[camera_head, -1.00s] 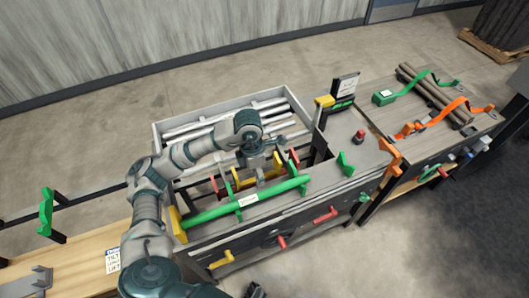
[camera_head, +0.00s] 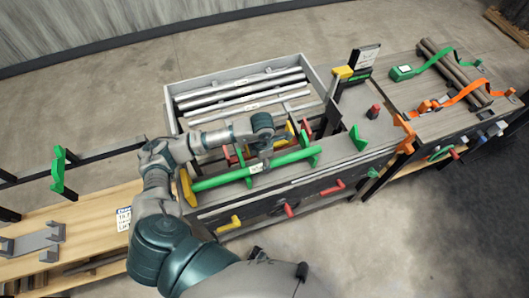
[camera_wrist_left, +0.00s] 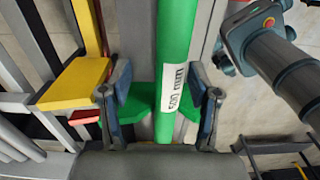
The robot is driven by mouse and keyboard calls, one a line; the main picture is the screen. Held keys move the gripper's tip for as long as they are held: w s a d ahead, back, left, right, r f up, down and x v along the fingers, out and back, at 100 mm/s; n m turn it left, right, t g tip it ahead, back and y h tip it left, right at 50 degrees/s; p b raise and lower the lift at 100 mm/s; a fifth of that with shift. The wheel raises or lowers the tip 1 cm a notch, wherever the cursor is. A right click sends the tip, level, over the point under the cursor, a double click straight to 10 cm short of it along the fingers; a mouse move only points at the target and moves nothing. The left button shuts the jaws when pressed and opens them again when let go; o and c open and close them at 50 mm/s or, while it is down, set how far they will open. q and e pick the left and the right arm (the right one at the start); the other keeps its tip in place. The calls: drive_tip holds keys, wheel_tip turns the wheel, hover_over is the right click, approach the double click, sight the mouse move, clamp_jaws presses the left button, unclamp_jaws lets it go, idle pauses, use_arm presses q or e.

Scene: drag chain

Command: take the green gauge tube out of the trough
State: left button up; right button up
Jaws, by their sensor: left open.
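The green gauge tube (camera_head: 220,180) lies along the front of the trough (camera_head: 206,208), with a white label near its middle. It passes by green brackets (camera_head: 314,157) and a yellow end piece (camera_head: 187,188) at its left. My left gripper (camera_head: 262,158) is over the tube near the label; my arm partly hides it there. In the left wrist view the tube (camera_wrist_left: 174,50) runs between the two open fingers of my left gripper (camera_wrist_left: 162,108), with gaps on both sides. A green bracket (camera_wrist_left: 143,97) crosses under the tube there. My right gripper is not seen.
Grey rods (camera_head: 240,92) lie in the tray behind. A yellow block (camera_wrist_left: 75,82) stands beside the left finger. A sign (camera_head: 364,56) and a red button (camera_head: 374,111) are to the right. Red handles (camera_head: 333,187) jut from the front.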

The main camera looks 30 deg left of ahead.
use_arm(q)
drive_tip(key=shift+f, duration=0.5)
drive_tip(key=shift+d+f, duration=0.15)
drive_tip(key=shift+d, duration=1.15)
drive_tip(key=shift+c, duration=0.8)
drive_tip(key=shift+a, duration=0.15)
drive_tip(key=c, duration=0.4)
drive_tip(key=shift+a, duration=0.3)
drive_tip(key=c, duration=0.4)
drive_tip(key=shift+a+f, duration=0.1)
drive_tip(key=shift+a, duration=0.2)
clamp_jaws()
drive_tip(key=shift+w+d, duration=0.15)
drive_tip(key=shift+d, duration=0.2)
drive_tip(key=shift+w+d, duration=0.1)
drive_tip(key=shift+w, duration=0.15)
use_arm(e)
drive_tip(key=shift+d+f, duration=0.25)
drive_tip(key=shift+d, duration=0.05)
use_arm(q)
drive_tip(key=shift+w+d+b, duration=0.1)
drive_tip(key=shift+b, duration=0.2)
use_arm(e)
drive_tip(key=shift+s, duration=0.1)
